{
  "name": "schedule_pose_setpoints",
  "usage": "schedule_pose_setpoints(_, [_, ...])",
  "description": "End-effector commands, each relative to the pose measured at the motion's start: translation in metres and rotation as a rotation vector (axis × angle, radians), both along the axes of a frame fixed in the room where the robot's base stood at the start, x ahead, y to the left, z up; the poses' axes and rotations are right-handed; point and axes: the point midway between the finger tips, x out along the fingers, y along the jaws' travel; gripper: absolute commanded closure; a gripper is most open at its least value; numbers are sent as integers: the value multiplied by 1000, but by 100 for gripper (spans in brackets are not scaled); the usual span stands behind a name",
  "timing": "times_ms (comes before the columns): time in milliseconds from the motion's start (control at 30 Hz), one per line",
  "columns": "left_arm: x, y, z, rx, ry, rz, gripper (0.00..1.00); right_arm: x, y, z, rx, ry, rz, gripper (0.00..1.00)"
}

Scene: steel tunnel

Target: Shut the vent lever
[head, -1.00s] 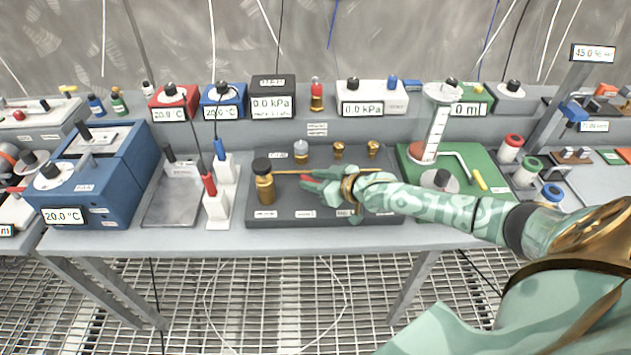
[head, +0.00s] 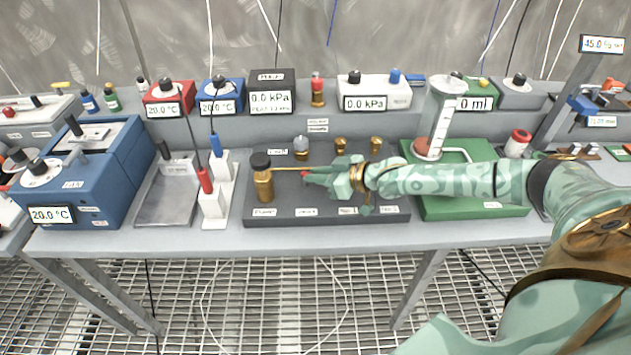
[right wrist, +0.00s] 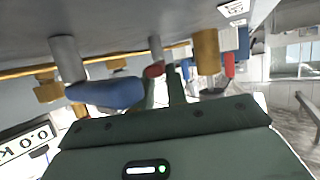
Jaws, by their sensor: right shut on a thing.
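A dark grey panel (head: 330,218) on the bench carries a brass cylinder with a black cap (head: 263,182), a thin brass tube and small brass fittings. My right gripper (head: 306,174) reaches in from the right, low over the panel's middle, just right of the cylinder. A small red handle (head: 304,173) shows at its fingertips. In the right wrist view the red handle (right wrist: 153,70) lies at the tips of the dark fingers (right wrist: 162,80), and a blue handle (right wrist: 108,90) is close on the left. The gripper is shut on the red handle. Its lever's angle is mostly hidden, and the panel labels are unreadable.
A stand with red and blue probes (head: 214,200) is left of the panel. A green base with a clear cylinder (head: 437,125) stands right, under my forearm. The bench front edge (head: 330,240) is clear.

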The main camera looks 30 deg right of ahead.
Motion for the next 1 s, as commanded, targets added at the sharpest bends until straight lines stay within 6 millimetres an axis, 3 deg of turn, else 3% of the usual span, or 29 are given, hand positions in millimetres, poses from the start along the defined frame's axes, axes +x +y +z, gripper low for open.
schedule_pose_setpoints(33, [-4, 0, -12, 0, 9, 0, 45, 3, -4, -4, -7, -4, 25, 100])
schedule_pose_setpoints(167, [-6, 0, -20, 0, 15, 0, 45, 5, -6, -1, -4, -5, 103, 100])
schedule_pose_setpoints(500, [-4, 0, -14, 0, 9, 0, 45, 9, -11, 1, -4, 0, 324, 100])
schedule_pose_setpoints(1000, [-9, 0, -28, 0, 21, 0, 45, 14, -15, -1, -1, 2, 539, 100])
